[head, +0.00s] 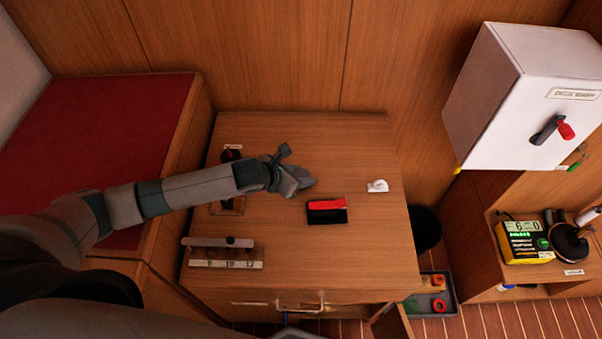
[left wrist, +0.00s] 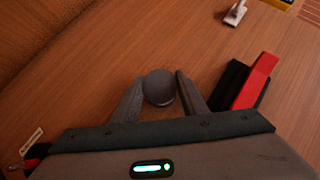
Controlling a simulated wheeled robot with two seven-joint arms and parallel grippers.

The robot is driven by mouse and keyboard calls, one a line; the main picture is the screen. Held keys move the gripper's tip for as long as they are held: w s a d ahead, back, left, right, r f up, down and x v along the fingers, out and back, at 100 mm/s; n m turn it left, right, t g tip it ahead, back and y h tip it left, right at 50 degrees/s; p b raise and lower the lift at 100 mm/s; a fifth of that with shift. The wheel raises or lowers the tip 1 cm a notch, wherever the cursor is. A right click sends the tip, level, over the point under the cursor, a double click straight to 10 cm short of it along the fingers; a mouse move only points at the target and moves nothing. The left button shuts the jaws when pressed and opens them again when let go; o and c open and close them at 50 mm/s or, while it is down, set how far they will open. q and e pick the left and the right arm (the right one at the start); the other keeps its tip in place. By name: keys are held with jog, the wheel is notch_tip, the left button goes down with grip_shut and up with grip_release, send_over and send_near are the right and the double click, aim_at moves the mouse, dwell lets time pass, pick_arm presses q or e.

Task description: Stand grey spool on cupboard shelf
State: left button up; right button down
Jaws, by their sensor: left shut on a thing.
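The grey spool (left wrist: 159,87) shows in the left wrist view as a rounded dark grey end between the two fingers of my left gripper (left wrist: 160,92). The gripper is shut on it. In the head view my left gripper (head: 303,183) is over the middle of the wooden desk, and I cannot make out the spool there. At the right, a low wooden cupboard has an open shelf (head: 512,276) with a yellow meter (head: 523,243) and a dark round spool-like thing (head: 570,243) on it. My right gripper is not in view.
A red and black block (head: 327,211) lies just right of my gripper, with a small white fitting (head: 377,186) beyond. A ruler strip (head: 226,265) lies at the desk's front left. A white wall box (head: 520,100) with a red-tipped switch overhangs the right side. A grey tray (head: 432,292) is on the floor.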

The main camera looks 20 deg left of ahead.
pick_arm(q)
jog(key=shift+f, duration=0.1)
jog(key=o, duration=1)
jog(key=shift+c, duration=0.2)
jog(key=shift+o, duration=1.1)
jog(key=shift+r, duration=0.2)
jog(key=shift+s+a+r, duration=0.3)
jog(key=shift+s+r, duration=0.15)
jog(key=shift+r, duration=0.05)
jog(key=b+v, duration=0.1)
jog(key=v, duration=0.9)
jog(key=shift+s+r, duration=0.15)
jog(key=shift+s, duration=0.05)
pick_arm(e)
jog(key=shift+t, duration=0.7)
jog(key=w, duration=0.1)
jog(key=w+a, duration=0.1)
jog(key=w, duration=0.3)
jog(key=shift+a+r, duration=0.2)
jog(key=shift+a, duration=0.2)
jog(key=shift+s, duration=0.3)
